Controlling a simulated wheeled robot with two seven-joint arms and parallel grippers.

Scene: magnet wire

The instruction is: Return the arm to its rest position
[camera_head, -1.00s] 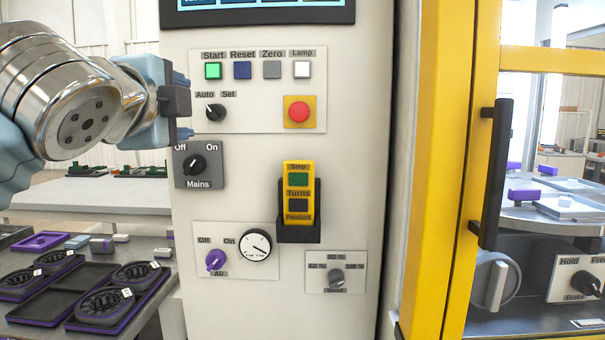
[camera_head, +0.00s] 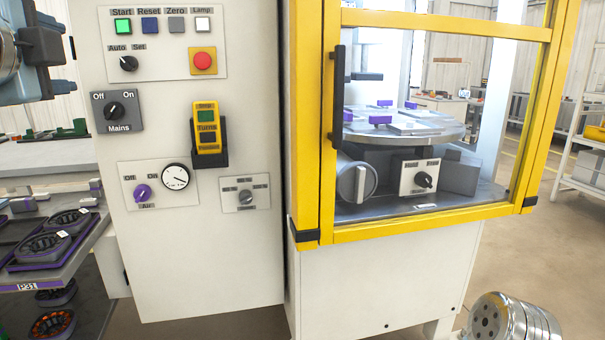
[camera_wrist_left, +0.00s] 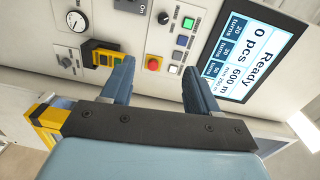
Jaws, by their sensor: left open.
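My left gripper (camera_head: 62,65) is at the upper left edge of the head view, partly cut off, in front of the left side of the control cabinet (camera_head: 220,270). In the left wrist view its two blue fingers (camera_wrist_left: 158,80) are spread apart with nothing between them. The cabinet face with the red button (camera_wrist_left: 153,63) and the yellow pendant (camera_wrist_left: 104,54) lies beyond them. A metallic link of mine (camera_head: 515,318) shows at the lower right of the head view. My right gripper is not in view.
A yellow-framed guard door (camera_head: 327,130) with a black handle (camera_head: 338,98) encloses a round table (camera_head: 405,128). A bench with dark trays (camera_head: 75,250) stands at the left. The screen (camera_wrist_left: 250,48) reads Ready, 0 pcs. Open floor (camera_head: 545,235) lies at the right.

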